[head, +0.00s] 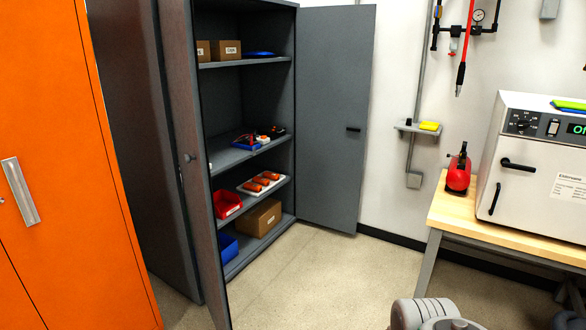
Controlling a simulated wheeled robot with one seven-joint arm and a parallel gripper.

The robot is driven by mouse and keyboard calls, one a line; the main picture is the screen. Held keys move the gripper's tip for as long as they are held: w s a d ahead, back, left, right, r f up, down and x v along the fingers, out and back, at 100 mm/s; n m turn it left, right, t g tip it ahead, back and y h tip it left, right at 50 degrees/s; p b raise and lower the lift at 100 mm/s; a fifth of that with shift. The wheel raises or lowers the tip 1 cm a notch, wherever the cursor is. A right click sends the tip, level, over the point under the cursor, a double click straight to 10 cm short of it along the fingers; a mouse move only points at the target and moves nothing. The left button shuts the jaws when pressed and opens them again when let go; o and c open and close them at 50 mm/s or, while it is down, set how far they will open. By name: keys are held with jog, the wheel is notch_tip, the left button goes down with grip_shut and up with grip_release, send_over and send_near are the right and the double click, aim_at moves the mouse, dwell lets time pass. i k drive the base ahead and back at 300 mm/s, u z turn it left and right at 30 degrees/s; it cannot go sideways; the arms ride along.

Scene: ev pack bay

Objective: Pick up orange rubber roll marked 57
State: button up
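Several orange rolls lie in a row on a white tray (278,186) on a lower shelf of the open grey cabinet. The near one (252,187), the middle one (262,181) and the far one (271,175) can be told apart by place. Small light marks show on them, but they are too small to read, so I cannot tell which is marked 57. A grey rounded part of my own arm shows at the bottom right. My gripper's fingers are not in view.
The cabinet's right door (335,110) stands wide open; its left door (190,150) juts forward. A red bin (227,204) sits left of the tray, a cardboard box (258,217) below. An orange locker (60,130) stands left, a wooden bench (455,215) right. Floor between is clear.

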aim_at(270, 175)
jog(key=u, duration=0.3)
jog(key=i, duration=3.05)
jog(key=u, duration=0.2)
